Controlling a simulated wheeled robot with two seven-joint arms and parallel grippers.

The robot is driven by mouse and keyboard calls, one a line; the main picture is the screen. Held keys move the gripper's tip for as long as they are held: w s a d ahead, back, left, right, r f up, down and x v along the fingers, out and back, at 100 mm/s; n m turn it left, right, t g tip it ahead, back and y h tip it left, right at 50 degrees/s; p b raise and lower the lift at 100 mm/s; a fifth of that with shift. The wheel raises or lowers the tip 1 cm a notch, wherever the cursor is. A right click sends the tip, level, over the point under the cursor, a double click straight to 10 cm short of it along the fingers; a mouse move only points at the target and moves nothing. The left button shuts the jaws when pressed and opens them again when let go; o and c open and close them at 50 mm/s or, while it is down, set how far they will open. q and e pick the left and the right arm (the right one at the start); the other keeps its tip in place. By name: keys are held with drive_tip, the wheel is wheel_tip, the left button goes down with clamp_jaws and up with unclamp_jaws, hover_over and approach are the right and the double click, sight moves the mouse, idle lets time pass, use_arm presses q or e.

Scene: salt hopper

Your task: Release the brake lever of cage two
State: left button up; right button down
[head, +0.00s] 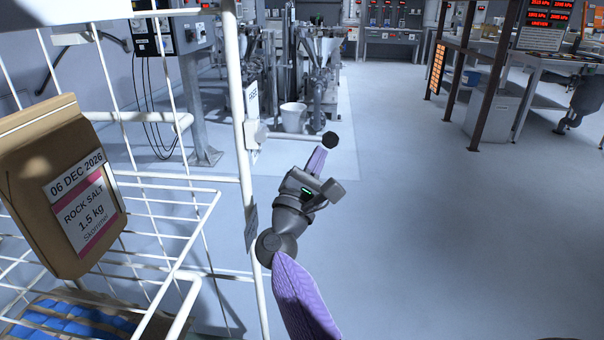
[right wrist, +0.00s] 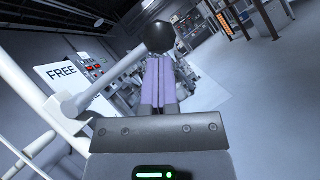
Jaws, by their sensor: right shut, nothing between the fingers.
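The brake lever is a pale rod on the cage post (head: 236,150), ending in a black ball knob (head: 330,139). In the right wrist view the rod (right wrist: 118,72) runs up and right from its pivot to the knob (right wrist: 160,37). My right gripper (head: 320,150) is shut and empty, its purple fingertips right at the knob. The fingertips (right wrist: 159,60) lie just below the knob in the wrist view; I cannot tell whether they touch it. A white plate reading FREE (right wrist: 62,73) stands beside the lever. My left gripper is not in view.
A brown rock salt bag (head: 40,190) sits in the white wire cage at left. Another plate (head: 251,228) hangs lower on the post. A white bucket (head: 293,117) and machines stand behind. The floor (head: 450,230) to the right is clear.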

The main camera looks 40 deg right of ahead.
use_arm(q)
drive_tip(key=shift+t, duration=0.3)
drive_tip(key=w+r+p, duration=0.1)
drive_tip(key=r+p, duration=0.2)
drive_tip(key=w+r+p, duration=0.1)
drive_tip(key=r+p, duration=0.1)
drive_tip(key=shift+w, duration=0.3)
use_arm(e)
wheel_tip(320, 180, up, 6)
drive_tip(key=n+t+y, duration=0.3)
drive_tip(key=n+t, duration=0.5)
drive_tip(key=n, duration=0.3)
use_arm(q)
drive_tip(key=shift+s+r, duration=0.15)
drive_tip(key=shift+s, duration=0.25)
use_arm(e)
drive_tip(key=shift+r+n, duration=0.1)
drive_tip(key=shift+n, duration=0.3)
